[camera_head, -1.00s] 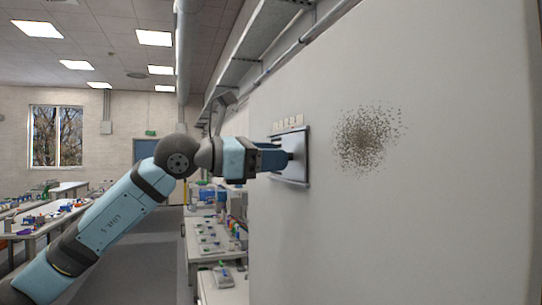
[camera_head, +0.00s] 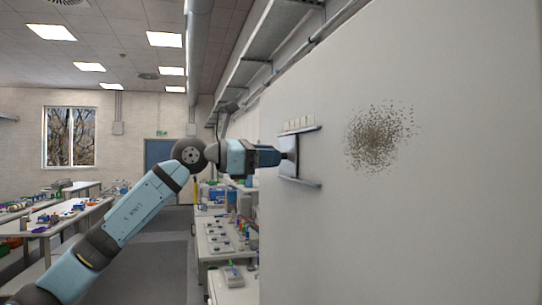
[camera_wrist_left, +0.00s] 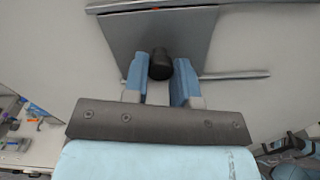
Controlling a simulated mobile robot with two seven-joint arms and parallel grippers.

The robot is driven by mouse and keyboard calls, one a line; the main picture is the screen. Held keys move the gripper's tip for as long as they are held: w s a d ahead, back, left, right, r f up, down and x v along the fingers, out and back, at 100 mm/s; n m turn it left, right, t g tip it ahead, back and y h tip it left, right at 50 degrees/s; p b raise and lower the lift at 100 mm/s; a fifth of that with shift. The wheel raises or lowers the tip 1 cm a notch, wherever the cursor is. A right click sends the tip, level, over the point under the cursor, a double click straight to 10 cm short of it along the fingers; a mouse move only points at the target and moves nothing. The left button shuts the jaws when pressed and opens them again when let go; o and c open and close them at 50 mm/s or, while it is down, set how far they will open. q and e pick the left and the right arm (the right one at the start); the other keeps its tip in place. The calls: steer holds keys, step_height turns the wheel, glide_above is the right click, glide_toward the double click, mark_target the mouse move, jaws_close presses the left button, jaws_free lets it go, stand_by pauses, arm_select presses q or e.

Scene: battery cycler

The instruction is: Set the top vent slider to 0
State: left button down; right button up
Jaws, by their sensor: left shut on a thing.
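The vent slider is a grey plate (camera_head: 288,155) on the white wall, between two metal rails. It also fills the top middle of the left wrist view (camera_wrist_left: 190,38), with a small red mark at its upper edge. A black knob (camera_wrist_left: 160,64) sticks out of the plate. My left gripper (camera_wrist_left: 162,75) is shut on this knob, with a blue finger on either side. In the head view the left gripper (camera_head: 282,157) hides the knob. Small pale labels (camera_head: 300,123) sit above the upper rail, too small to read. The right gripper is not in view.
The upper rail (camera_head: 309,130) and lower rail (camera_head: 306,184) run on to the right of the plate. A dark speckled patch (camera_head: 378,137) marks the wall. Benches with equipment (camera_head: 222,238) stand beyond on the left. The wall in front is otherwise bare.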

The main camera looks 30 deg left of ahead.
arm_select(q)
steer(key=c, duration=0.9)
jaws_free()
steer(key=shift+w+a+r, duration=0.1)
steer(key=shift+a+r, duration=0.05)
steer(key=shift+w, duration=0.1)
steer(key=shift+b+v, duration=2.45)
steer(key=shift+v, duration=4.55)
